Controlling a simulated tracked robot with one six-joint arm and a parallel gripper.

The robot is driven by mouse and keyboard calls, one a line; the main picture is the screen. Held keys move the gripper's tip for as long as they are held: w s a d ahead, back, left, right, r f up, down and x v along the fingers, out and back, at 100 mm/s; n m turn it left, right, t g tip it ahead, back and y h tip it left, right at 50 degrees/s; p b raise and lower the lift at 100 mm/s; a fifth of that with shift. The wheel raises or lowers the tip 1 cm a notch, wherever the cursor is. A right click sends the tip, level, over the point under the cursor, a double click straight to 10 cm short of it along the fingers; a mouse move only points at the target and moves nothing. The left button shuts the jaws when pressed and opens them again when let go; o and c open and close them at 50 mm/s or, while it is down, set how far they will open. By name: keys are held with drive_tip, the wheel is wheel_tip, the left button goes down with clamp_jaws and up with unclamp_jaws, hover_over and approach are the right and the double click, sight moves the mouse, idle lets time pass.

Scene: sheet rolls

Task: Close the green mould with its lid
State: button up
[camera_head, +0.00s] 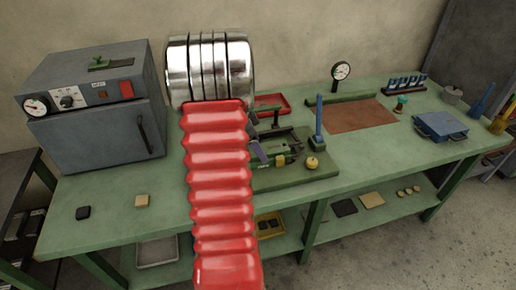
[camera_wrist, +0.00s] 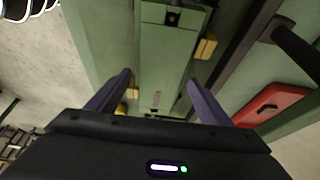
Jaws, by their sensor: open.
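My gripper (camera_wrist: 159,78) is open in the wrist view, its two purple fingers apart with nothing clearly held between them. A green block-like part (camera_wrist: 172,60) lies beyond and between the fingertips, with yellow pieces (camera_wrist: 205,46) at its sides; it may be the green mould, but I cannot tell. In the head view my gripper (camera_head: 268,154) is over the green fixture (camera_head: 300,178), close to its small green and yellow parts. A flat green piece with a knob (camera_head: 110,63) lies on top of the grey oven; it looks like a lid. My red arm hides part of the bench.
The grey oven (camera_head: 100,120) stands at the left. A blue post (camera_head: 319,118) and a yellow knob (camera_head: 312,163) stand close right of my gripper. A red tray (camera_head: 272,102) lies behind. A brown mat (camera_head: 353,115) and blue case (camera_head: 440,126) lie farther right.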

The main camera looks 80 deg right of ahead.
drive_tip(key=v, duration=1.3)
drive_tip(key=shift+r, duration=0.25)
drive_tip(key=shift+w+a, duration=0.1)
idle(0.5)
drive_tip(key=w+a+n+t, duration=0.2)
drive_tip(key=w+a+n, duration=0.4)
drive_tip(key=a+n, duration=0.45)
drive_tip(key=w+a+n+t, duration=0.2)
drive_tip(key=w+a+n, duration=0.5)
drive_tip(key=a, duration=0.6)
drive_tip(key=a+r+n+t, duration=0.1)
drive_tip(key=a+n, duration=0.3)
drive_tip(key=a, duration=0.6)
drive_tip(key=a+r+n+t+y, duration=0.1)
drive_tip(key=a+r+n+t, duration=0.1)
drive_tip(key=a, duration=0.7)
drive_tip(key=a+r+n+t+y, duration=0.1)
drive_tip(key=a+r+n+t, duration=0.1)
drive_tip(key=a+n, duration=0.4)
drive_tip(key=a, duration=0.4)
drive_tip(key=shift+s+a+r, duration=0.2)
drive_tip(key=shift+a+r, duration=0.1)
drive_tip(key=shift+r, duration=0.1)
